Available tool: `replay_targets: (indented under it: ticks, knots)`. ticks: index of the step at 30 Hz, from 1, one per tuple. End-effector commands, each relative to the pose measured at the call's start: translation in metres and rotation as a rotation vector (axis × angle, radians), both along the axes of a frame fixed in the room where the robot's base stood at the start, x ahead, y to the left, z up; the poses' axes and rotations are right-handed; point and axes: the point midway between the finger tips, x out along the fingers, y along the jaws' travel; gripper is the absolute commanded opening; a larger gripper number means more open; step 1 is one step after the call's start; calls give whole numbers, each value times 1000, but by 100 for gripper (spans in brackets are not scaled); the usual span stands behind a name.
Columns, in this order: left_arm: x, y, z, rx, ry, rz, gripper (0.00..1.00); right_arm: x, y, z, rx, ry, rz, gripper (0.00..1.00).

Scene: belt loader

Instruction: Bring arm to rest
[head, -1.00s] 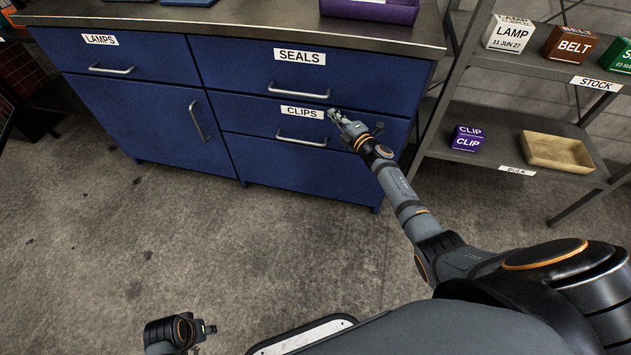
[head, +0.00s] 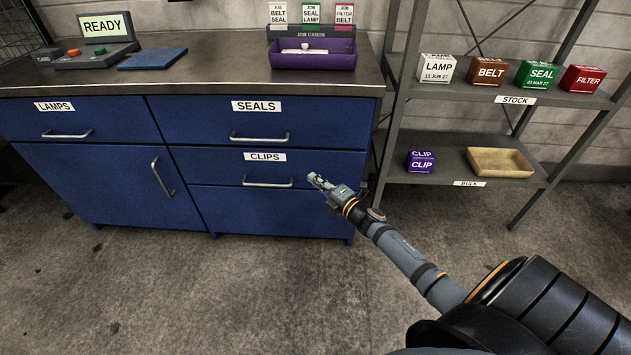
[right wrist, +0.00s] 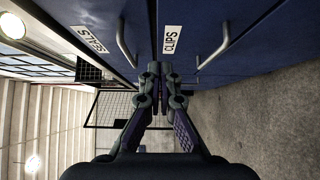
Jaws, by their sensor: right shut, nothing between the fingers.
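My right gripper (head: 316,180) is shut and empty. In the head view it appears in front of the blue cabinet, just right of the handle of the clips drawer (head: 225,170). In the right wrist view the gripper (right wrist: 158,75) has its fingers together, with the CLIPS label (right wrist: 172,40) just beyond them. I cannot tell the exact gap to the drawer front. My right arm stretches out from the lower right. My left gripper is out of view.
The blue cabinet has a seals drawer (head: 220,125) and a lamps drawer (head: 70,122), all shut. A shelf (head: 420,165) with boxes stands at right. The floor is clear.

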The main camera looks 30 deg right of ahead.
Motion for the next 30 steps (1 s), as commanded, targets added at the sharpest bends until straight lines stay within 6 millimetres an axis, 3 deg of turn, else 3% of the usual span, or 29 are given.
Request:
replay_targets:
  ticks: [8, 11, 13, 18, 21, 24, 30]
  knots:
    - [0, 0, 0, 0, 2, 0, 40, -1, 0, -2, 10, 7, -8, 0]
    - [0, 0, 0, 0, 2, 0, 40, -9, -5, -25, 113, 87, -95, 0]
    - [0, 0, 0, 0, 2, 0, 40, -28, -10, -62, 271, 212, -230, 0]
    - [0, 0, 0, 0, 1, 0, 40, -119, -1, -170, 700, 606, -636, 0]
    - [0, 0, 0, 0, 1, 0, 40, -173, 17, -209, 858, 788, -815, 0]
    - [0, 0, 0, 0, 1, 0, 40, -221, 39, -234, 969, 936, -958, 0]
    - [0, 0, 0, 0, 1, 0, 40, -304, 82, -258, 1113, 1190, -1195, 0]
